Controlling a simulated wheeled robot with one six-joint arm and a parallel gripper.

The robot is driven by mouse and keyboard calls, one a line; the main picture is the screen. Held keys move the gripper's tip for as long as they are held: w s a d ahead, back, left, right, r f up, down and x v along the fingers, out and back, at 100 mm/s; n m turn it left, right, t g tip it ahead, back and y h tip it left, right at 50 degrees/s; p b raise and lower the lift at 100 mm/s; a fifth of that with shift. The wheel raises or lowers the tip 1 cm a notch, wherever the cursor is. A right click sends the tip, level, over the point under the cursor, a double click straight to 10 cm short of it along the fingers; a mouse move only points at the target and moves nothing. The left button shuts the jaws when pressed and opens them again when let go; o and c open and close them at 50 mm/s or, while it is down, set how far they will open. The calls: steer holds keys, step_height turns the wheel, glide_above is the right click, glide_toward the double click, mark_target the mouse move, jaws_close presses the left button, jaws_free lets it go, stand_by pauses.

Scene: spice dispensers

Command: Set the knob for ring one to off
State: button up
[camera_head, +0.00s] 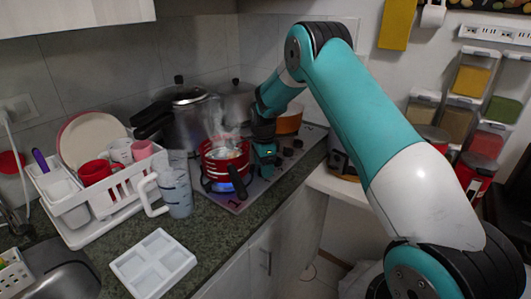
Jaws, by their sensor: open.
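The stove (240,200) is set in the counter, with dark knobs (297,143) along its right side. Several knobs show; the ones nearer the front are hidden by my gripper, and I cannot tell which is for ring one. A red pot (215,165) steams on the front ring, and a blue flame (222,187) burns under it. My gripper (264,165) points down over the stove's right side, just right of the red pot and by the knobs. It is open; I cannot tell whether it touches a knob.
A pressure cooker (188,120), a steel pot (238,103) and an orange pan (289,120) stand at the back. A measuring jug (177,190) and a dish rack (110,205) stand left, a white tray (153,266) in front. Spice dispensers (470,80) hang right.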

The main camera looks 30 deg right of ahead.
step_height(320, 180, up, 17)
steer(key=b, duration=0.2)
steer(key=shift+r, duration=0.15)
